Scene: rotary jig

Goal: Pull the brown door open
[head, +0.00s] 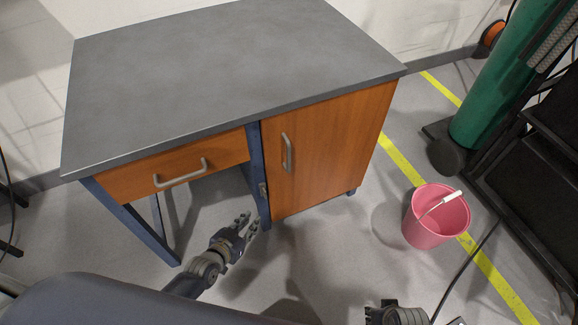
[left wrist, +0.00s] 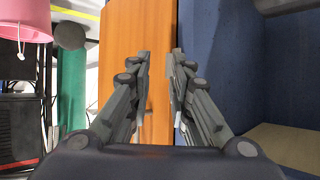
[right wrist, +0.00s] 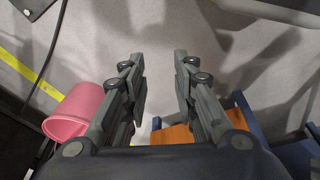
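The brown door (head: 335,150) is the orange-brown wooden front on the right of a desk, and it looks shut. Its upright metal handle (head: 287,152) is near the door's left edge. My left gripper (head: 247,222) is open and empty, low in front of the desk, below and left of the handle. In the left wrist view its fingertips (left wrist: 161,55) are apart, with the brown door (left wrist: 122,45) behind the left finger; the handle is not clear there. My right gripper (right wrist: 160,58) is open and empty over the floor, and only partly shows at the head view's bottom edge.
The desk has a grey top (head: 220,65), blue frame and a brown drawer (head: 215,158) left of the door. A pink bucket (head: 425,228) stands on the floor to the right, by a yellow line. A green cylinder (head: 500,90) and black rack stand farther right.

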